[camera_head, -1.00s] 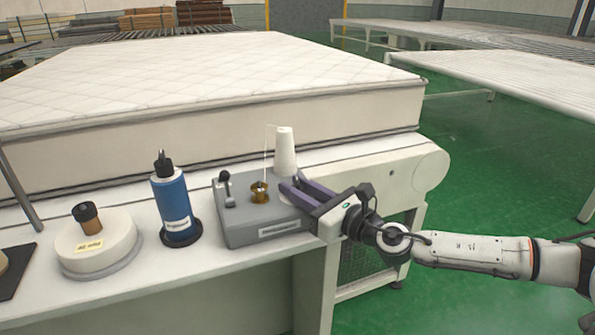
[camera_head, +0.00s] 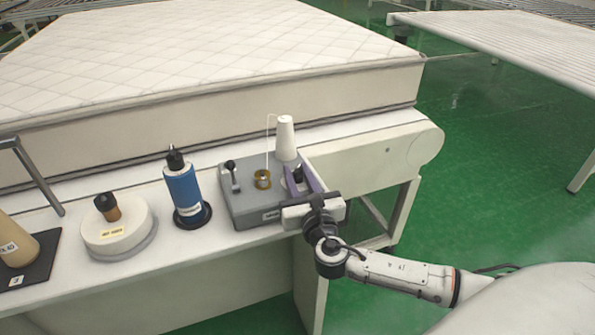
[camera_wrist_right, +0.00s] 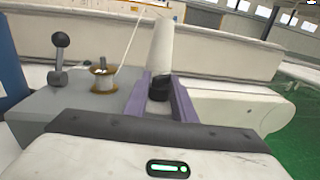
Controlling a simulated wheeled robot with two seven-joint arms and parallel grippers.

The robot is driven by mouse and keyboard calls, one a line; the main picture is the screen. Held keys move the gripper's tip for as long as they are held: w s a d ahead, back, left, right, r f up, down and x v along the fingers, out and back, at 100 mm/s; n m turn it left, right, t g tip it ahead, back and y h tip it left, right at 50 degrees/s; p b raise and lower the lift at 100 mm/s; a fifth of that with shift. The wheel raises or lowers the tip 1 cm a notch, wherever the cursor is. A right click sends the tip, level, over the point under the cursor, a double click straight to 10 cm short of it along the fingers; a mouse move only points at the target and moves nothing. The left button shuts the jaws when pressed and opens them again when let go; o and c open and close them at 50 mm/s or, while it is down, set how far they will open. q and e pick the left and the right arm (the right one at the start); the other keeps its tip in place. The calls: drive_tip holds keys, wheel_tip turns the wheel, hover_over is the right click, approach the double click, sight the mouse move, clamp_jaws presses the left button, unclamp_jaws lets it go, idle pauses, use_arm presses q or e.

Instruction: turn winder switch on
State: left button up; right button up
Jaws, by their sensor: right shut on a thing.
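The grey winder box (camera_head: 238,208) stands on the white bench. On it are a black-knobbed lever (camera_head: 232,174) at the left, a brass bobbin (camera_head: 262,179) in the middle and a white thread cone (camera_head: 285,140) at the back right. My right gripper (camera_head: 297,172) is over the right part of the box, in front of the cone. Its purple fingers are shut on a black knob (camera_wrist_right: 159,88), seen between them in the right wrist view. The knob's lower part is hidden. The lever (camera_wrist_right: 60,56) stands upright, apart from the gripper. My left gripper is out of view.
A blue bottle (camera_head: 184,190) stands just left of the winder, and a round white base (camera_head: 118,236) with a brown-and-black piece stands further left. A large mattress (camera_head: 200,105) lies behind.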

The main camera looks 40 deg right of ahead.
idle(0.4)
drive_tip(key=o, duration=1.1)
drive_tip(key=shift+c, duration=0.2)
drive_tip(key=v, duration=1)
drive_tip(key=shift+s+a+b, duration=0.15)
drive_tip(key=shift+a+b, duration=0.05)
drive_tip(key=shift+b, duration=0.2)
